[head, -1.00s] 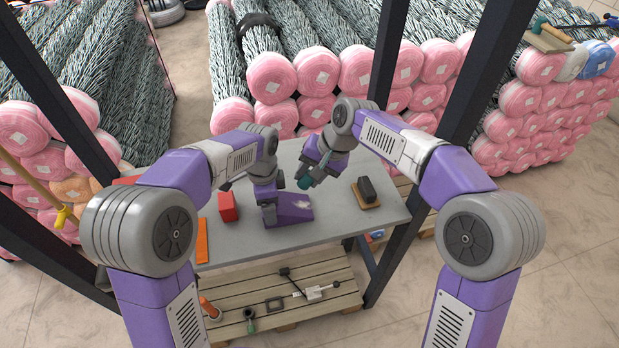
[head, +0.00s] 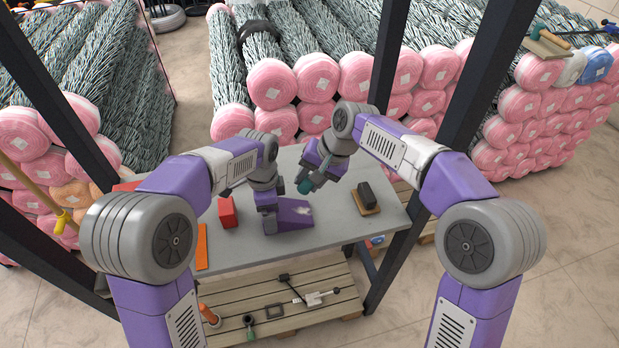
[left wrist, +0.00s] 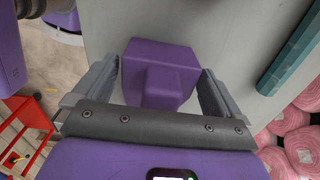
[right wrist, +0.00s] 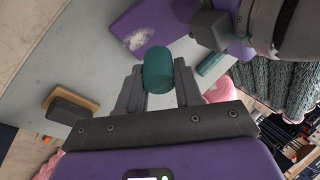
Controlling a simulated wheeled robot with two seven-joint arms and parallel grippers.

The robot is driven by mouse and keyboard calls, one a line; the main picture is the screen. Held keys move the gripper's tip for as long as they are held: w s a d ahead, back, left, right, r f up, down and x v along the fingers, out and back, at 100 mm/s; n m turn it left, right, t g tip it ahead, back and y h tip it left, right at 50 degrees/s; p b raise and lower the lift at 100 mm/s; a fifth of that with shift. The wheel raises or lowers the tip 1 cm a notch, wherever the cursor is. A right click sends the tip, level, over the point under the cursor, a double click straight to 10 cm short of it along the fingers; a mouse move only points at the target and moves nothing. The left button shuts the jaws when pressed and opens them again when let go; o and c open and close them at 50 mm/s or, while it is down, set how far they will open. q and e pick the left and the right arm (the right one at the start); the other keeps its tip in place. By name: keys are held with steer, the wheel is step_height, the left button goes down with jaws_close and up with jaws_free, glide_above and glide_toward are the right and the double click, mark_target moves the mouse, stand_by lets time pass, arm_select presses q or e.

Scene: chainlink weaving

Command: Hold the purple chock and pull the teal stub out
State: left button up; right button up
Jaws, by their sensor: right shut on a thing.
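The purple chock (head: 294,213) sits on the grey table, with a pale patch on its sloping face. My left gripper (head: 266,200) is over its left end. In the left wrist view the chock (left wrist: 160,75) lies between the spread fingers, with narrow gaps showing at its sides. My right gripper (right wrist: 158,85) is shut on the teal stub (right wrist: 158,70). The stub (head: 305,186) is just behind the chock's right part in the head view. The right wrist view shows the stub outside the chock; whether they touch is unclear.
A teal bar (right wrist: 211,63) lies on the table near my left gripper. A red block (head: 227,212) and an orange strip (head: 201,246) are at the left. A black block (head: 367,195) on a wooden board is at the right. Dark frame posts (head: 388,62) flank the table.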

arm_select(q)
step_height(320, 180, up, 14)
steer(key=p, duration=1.2)
steer(key=shift+p, duration=0.35)
arm_select(e)
step_height(320, 180, up, 13)
steer(key=shift+f, duration=0.2)
